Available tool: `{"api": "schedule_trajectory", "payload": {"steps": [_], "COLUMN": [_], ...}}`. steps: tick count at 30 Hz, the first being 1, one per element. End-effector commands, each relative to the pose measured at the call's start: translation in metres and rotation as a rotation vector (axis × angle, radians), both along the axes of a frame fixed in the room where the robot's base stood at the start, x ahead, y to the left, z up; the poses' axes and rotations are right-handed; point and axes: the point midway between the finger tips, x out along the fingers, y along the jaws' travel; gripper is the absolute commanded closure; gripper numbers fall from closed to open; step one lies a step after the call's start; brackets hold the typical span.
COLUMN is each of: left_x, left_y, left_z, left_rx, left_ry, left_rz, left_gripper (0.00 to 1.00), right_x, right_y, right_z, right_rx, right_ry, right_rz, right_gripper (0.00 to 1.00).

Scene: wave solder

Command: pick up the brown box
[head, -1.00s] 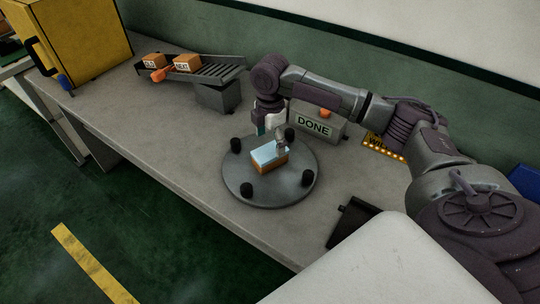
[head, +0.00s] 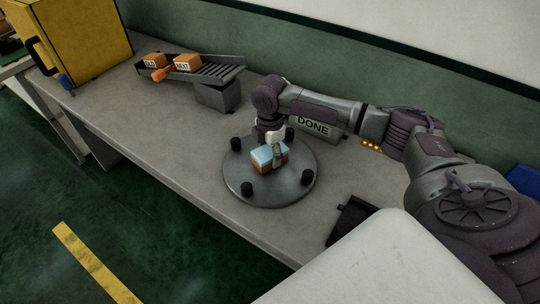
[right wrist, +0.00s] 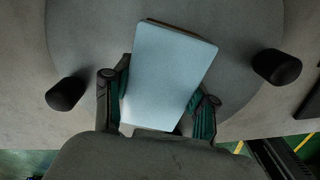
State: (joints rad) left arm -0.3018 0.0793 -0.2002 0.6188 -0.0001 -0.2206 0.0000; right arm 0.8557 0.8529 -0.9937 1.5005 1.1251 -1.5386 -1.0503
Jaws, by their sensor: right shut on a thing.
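The brown box (head: 262,158), with a pale blue top, is on a round grey turntable (head: 282,191) on the bench. In the right wrist view its blue top (right wrist: 170,66) fills the middle, slightly tilted in the picture. My right gripper (head: 274,154) reaches down over the box and is shut on it. In the right wrist view the green-padded fingers of the gripper (right wrist: 160,98) stand on either side of the box. I cannot tell whether the box is clear of the turntable. My left gripper is out of view.
Several black pegs stand around the turntable, one of them (head: 246,189) near its front. Two labelled boxes, one marked NEXT (head: 187,63), sit on a roller rack (head: 220,70) at the back left. A DONE bin (head: 314,127) stands behind my arm. A black tray (head: 350,222) lies at right.

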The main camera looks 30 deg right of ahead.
Motion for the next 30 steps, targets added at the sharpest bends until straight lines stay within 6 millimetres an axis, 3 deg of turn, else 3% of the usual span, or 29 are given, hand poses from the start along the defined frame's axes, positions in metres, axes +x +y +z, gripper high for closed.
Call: {"api": "schedule_trajectory", "payload": {"steps": [1, 5, 16, 23, 30], "left_x": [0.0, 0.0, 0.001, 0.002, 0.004], "left_y": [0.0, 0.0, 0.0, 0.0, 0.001], "left_z": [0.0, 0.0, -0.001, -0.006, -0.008], "left_rx": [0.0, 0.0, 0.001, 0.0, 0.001], "left_ry": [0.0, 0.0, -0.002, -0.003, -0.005], "left_rz": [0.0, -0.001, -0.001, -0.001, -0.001], "left_gripper": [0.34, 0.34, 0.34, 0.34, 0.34], "right_x": [0.0, 0.001, 0.001, 0.002, -0.048], "right_y": [0.0, 0.0, 0.0, 0.0, -0.005], "right_z": [0.0, 0.001, 0.009, 0.041, 0.069], "right_rx": [0.0, 0.001, 0.001, 0.002, -0.002], "right_ry": [0.0, -0.002, -0.004, -0.007, -0.003], "right_rz": [0.0, 0.0, -0.001, -0.001, 0.001], "right_gripper": [0.8, 1.0, 1.0, 1.0, 1.0]}}
